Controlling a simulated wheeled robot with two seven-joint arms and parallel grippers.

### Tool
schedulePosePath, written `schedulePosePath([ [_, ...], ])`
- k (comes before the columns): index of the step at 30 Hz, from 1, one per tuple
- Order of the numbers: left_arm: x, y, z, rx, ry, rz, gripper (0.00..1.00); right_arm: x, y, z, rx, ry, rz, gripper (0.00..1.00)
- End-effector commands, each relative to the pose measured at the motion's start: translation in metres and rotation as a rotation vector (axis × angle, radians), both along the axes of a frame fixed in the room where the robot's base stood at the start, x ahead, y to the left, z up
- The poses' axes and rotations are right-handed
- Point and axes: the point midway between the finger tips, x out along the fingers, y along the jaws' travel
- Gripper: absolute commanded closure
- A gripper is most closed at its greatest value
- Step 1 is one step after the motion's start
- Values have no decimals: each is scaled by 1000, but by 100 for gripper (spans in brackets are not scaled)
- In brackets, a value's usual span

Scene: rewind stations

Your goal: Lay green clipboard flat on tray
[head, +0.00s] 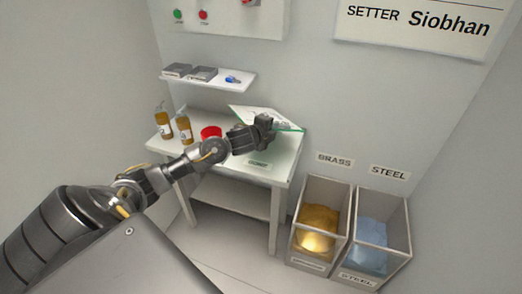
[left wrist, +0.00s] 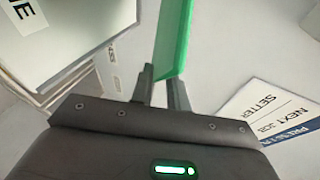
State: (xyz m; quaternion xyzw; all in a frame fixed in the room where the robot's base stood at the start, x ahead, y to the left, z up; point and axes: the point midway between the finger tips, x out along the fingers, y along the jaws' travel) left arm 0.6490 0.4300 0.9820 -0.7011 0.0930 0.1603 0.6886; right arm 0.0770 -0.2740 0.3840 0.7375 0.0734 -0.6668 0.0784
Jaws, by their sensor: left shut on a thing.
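The green clipboard (head: 287,122) with a white sheet on it is above the right part of the white table in the head view, at the end of my left arm. My left gripper (head: 265,124) is shut on its near edge. In the left wrist view the green clipboard (left wrist: 174,40) shows edge-on between the fingertips of my left gripper (left wrist: 165,80). I cannot tell from the head view whether it touches the table. A tray is not clearly made out; a small label (head: 258,163) lies on the table's front. My right gripper is out of view.
Two amber bottles (head: 184,129) and a red round thing (head: 211,132) stand on the white table (head: 285,164). A wall shelf (head: 208,82) above holds dark boxes and a blue item. Brass (head: 317,226) and steel (head: 371,240) bins stand on the floor at right.

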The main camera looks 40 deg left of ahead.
Motion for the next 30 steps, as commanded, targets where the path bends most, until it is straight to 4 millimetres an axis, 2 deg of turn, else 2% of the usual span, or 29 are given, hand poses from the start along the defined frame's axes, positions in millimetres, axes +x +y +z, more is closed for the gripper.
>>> schedulePosePath([
  [1,0,0,-15,0,-1,0,100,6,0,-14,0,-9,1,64],
  [6,0,0,-41,0,-2,-1,100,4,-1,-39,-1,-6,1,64],
  [12,0,0,-63,0,-2,-1,100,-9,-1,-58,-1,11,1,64],
  [24,0,0,-68,0,-2,-1,100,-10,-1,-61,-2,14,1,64],
  [25,0,0,-69,0,0,-1,81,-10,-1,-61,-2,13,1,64],
  [28,0,0,-69,0,0,-1,69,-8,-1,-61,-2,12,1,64],
  [30,0,0,-69,0,0,-1,69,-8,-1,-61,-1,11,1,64],
])
